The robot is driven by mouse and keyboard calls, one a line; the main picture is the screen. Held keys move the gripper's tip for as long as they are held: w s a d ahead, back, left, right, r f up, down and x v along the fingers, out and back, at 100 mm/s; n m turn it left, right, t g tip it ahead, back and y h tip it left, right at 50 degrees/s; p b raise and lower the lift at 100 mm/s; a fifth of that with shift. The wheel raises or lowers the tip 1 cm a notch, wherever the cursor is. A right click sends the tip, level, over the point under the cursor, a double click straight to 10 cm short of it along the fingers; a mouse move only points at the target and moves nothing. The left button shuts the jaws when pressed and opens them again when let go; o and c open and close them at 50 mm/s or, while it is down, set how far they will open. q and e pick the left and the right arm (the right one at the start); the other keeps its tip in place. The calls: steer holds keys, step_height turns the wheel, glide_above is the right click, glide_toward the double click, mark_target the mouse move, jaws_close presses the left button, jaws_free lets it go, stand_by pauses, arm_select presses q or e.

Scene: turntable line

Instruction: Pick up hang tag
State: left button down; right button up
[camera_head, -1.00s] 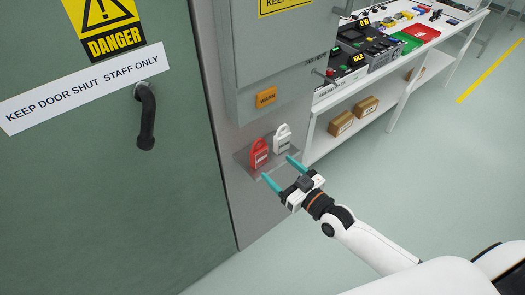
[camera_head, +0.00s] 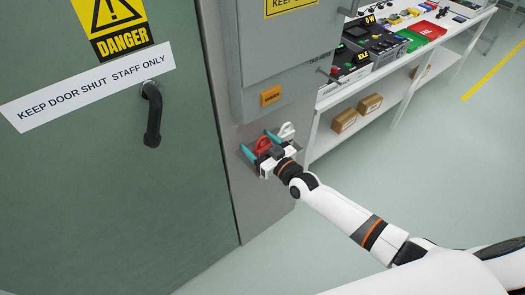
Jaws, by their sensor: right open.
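Two tags with looped tops, one red (camera_head: 263,144) and one white (camera_head: 287,130), stand side by side on a small grey ledge low on the grey wall panel. My right gripper (camera_head: 259,144) is open at the red tag, with one teal finger on each side of it. Its fingers and body hide the lower part of the red tag and much of the ledge. I cannot tell whether the fingers touch it. The white tag is just right of the right-hand finger, partly hidden by the gripper. My left gripper is not in view.
A grey cabinet with an orange label (camera_head: 270,95) hangs above the ledge. A green door with a black handle (camera_head: 152,114) is at left. A white bench (camera_head: 396,83) with devices, bins and boxes stands at right. The floor beside it is clear.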

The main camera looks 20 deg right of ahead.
steer(key=c, duration=1.1)
steer(key=shift+o, duration=0.2)
steer(key=shift+s+r, duration=0.1)
steer(key=shift+r, duration=0.05)
steer(key=shift+s+r, duration=0.1)
steer(key=shift+r, duration=0.15)
step_height(320, 180, up, 6)
steer(key=b+v, duration=0.3)
steer(key=v, duration=1.6)
steer(key=shift+s+a, duration=0.15)
steer(key=shift+s, duration=0.25)
